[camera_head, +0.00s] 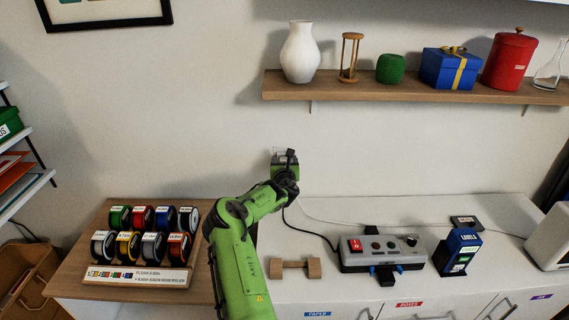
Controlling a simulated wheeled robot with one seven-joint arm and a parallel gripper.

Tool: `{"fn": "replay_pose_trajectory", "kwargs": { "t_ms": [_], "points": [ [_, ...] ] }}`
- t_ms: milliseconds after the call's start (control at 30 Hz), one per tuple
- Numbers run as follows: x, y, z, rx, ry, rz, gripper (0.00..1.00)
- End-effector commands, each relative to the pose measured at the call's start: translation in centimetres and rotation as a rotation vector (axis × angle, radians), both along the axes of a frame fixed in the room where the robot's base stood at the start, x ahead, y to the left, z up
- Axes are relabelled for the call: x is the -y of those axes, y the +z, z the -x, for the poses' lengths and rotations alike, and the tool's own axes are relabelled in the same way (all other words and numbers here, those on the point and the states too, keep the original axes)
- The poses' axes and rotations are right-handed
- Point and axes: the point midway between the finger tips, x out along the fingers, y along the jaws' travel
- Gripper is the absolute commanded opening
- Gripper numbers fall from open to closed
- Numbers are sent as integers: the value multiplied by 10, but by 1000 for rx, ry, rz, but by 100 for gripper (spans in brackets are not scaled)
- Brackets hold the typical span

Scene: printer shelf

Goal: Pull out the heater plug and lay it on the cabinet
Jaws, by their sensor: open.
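My green gripper (285,163) is at the wall above the white cabinet top (330,212), with its jaws open. A small dark piece (290,154) shows at the gripper against the wall. It may be the heater plug, but it is too small and too covered to be sure. A pale wall plate (279,151) shows partly behind the gripper. A black cable (314,231) runs from below the gripper down to a grey control box (383,250) on the cabinet. Whether the jaws are around the plug is hidden.
A wooden dumbbell-shaped block (295,265) lies left of the control box. A blue label holder (457,250) and a small dark box (466,223) stand right of it. A spool rack (135,277) is at the left. A wall shelf (400,90) with several objects hangs above. The rear cabinet top is mostly clear.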

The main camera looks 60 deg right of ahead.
Motion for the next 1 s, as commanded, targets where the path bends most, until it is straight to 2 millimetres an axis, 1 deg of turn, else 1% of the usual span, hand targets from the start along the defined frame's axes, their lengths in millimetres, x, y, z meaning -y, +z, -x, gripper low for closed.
{"fn": "replay_pose_trajectory", "kwargs": {
  "t_ms": [200,267,500,600,633,833,867,1000],
  "points": [
    [0,0,0,0,0,0,68],
    [0,0,0,0,0,0,59],
    [0,0,0,0,0,1,22],
    [0,1,0,0,0,1,8],
    [0,1,0,0,0,1,33],
    [0,1,0,1,1,2,2],
    [0,1,0,1,1,2,0],
    [0,1,0,1,1,2,0]
  ]
}}
